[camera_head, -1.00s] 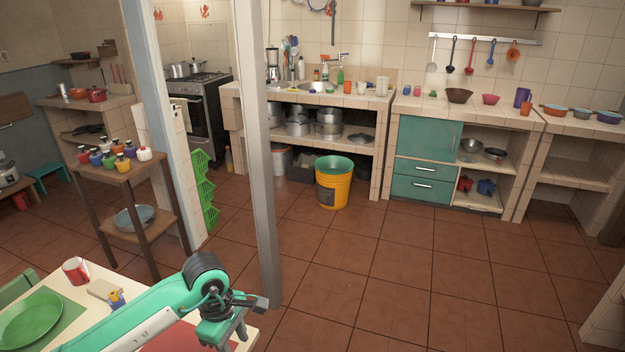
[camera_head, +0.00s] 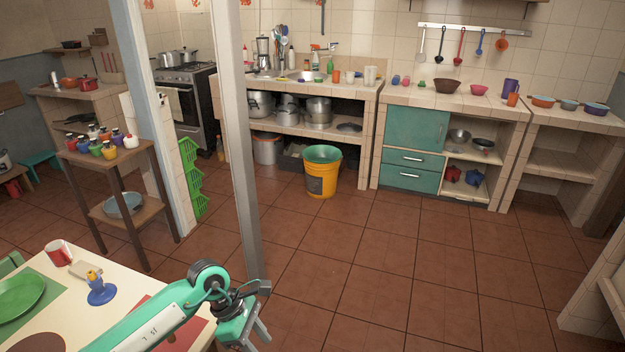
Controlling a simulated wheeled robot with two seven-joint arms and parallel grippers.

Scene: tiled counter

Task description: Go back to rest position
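My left arm, teal and black, comes in from the lower left in the head view, over the near table. Its gripper (camera_head: 258,338) is at the bottom edge, just past the table's right corner. Two grey fingers show spread apart with nothing visible between them. The fingertips are partly near the frame's lower edge. My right arm and gripper are not in view.
The near table (camera_head: 75,250) holds a red mug (camera_head: 59,253), a green plate (camera_head: 18,296) and a blue object (camera_head: 101,291). A grey post (camera_head: 240,150) stands close behind my arm. A yellow bucket (camera_head: 321,180) stands farther back. The tiled floor (camera_head: 400,270) is clear.

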